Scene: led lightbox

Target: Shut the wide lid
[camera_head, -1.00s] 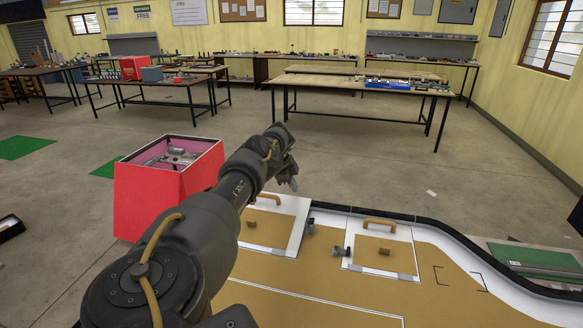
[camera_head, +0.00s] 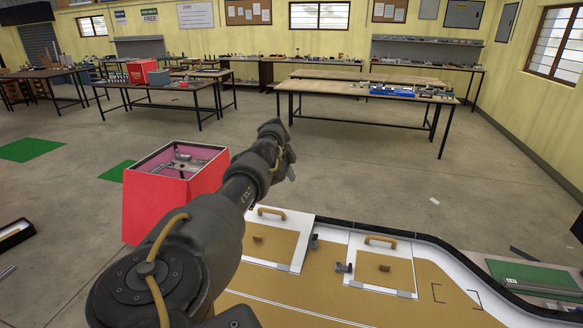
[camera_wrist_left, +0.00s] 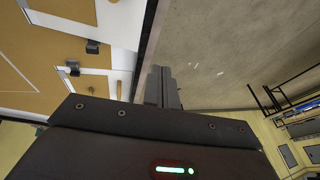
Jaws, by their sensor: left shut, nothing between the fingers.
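Two white-framed tan lids lie on the tan board, a left lid (camera_head: 289,243) and a right lid (camera_head: 398,266). Each has a wooden handle at its far edge and a small brown knob. I cannot tell which lid is the wide one, nor how far either is raised. My left gripper (camera_head: 288,168) hangs above and beyond the left lid's handle (camera_head: 271,212), apart from it in the picture. Its fingers are together and empty in the left wrist view (camera_wrist_left: 163,88). My left arm hides the left side of the board. My right gripper is out of view.
The board has a raised black rim (camera_head: 400,233) along its far side. A red box (camera_head: 165,203) with an open top stands left of my arm. Dark clips (camera_head: 343,267) stand between the lids. Open floor lies beyond, with workbenches farther back.

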